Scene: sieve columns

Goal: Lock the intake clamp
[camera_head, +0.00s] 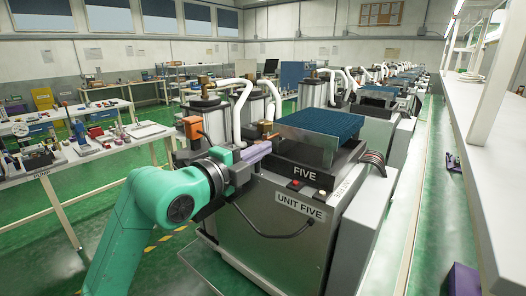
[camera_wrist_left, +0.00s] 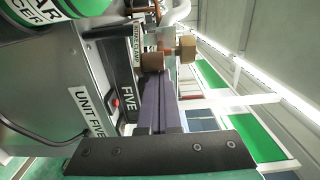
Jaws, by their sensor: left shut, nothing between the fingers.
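My left gripper (camera_head: 262,149) is shut and empty, its purple fingers beside the left part of the grey machine labelled UNIT FIVE (camera_head: 284,213). In the left wrist view the shut fingers (camera_wrist_left: 158,80) point at a brown cylindrical knob (camera_wrist_left: 153,62). The tips are very close to the knob; I cannot tell if they touch it. A label that seems to read intake clamp (camera_wrist_left: 138,37) is just beyond the knob. A brass-coloured block (camera_wrist_left: 187,48) is to the right of it. In the head view a small brown part (camera_head: 265,127) shows just above the fingers. My right gripper is out of view.
A blue mesh sieve tray (camera_head: 320,124) tops the machine, and a red button (camera_head: 295,184) is on its front. White hoses (camera_head: 240,103) and metal columns stand behind. A cluttered bench (camera_head: 75,155) is at left, a long white shelf (camera_head: 490,140) at right. Green floor between is mostly clear.

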